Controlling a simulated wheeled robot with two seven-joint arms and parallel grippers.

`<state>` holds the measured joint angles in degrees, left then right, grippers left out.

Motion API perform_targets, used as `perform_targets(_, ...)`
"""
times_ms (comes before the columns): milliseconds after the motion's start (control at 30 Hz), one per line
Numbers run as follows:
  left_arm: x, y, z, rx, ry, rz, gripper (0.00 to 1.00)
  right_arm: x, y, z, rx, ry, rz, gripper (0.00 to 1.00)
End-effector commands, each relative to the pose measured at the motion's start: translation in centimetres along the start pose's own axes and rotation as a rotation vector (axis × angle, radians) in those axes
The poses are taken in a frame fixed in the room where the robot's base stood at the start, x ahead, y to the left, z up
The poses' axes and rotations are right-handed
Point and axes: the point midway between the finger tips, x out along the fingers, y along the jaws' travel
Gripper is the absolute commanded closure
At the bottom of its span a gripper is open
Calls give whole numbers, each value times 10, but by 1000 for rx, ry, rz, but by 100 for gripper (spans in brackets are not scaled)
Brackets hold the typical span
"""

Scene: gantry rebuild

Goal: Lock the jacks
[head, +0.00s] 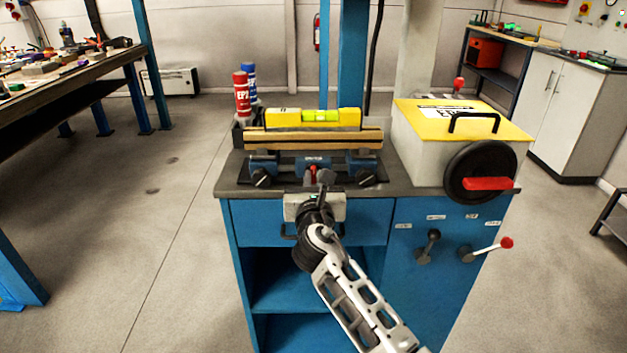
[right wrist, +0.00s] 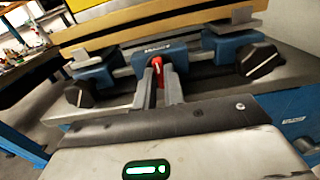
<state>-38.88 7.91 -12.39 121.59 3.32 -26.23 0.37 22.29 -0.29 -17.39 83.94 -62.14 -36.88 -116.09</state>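The jack unit sits on the dark top of a blue cabinet. It has a blue left jack (head: 262,172) and a blue right jack (head: 361,172), each with a black knob, and they also show in the right wrist view (right wrist: 95,75) (right wrist: 240,55). A red lever (right wrist: 158,72) stands on the rail between them. My right gripper (head: 315,178) reaches the middle of the unit. In the right wrist view its two fingertips (right wrist: 159,80) are on either side of the red lever; whether they press on it is unclear. My left gripper is out of view.
A wooden beam (head: 270,138) lies above the jacks with a yellow level (head: 322,117) on it. Red and blue cans (head: 242,95) stand behind left. A yellow-topped box (head: 460,118) with a black handwheel (head: 470,158) stands right. Levers (head: 430,240) project from the cabinet front.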

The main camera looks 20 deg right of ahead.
Motion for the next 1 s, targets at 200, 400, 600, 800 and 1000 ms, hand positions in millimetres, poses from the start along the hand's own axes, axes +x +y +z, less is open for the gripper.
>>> perform_targets(200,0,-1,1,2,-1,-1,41,0,0,0,4,0,-1,100)
perform_targets(400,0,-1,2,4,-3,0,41,0,0,0,50,0,-1,100)
perform_targets(600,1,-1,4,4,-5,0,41,0,-1,-1,170,0,-1,100)
perform_targets(800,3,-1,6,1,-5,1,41,0,-1,-1,347,-1,-1,100)
perform_targets(1000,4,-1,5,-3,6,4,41,0,-1,-2,539,-1,-1,100)
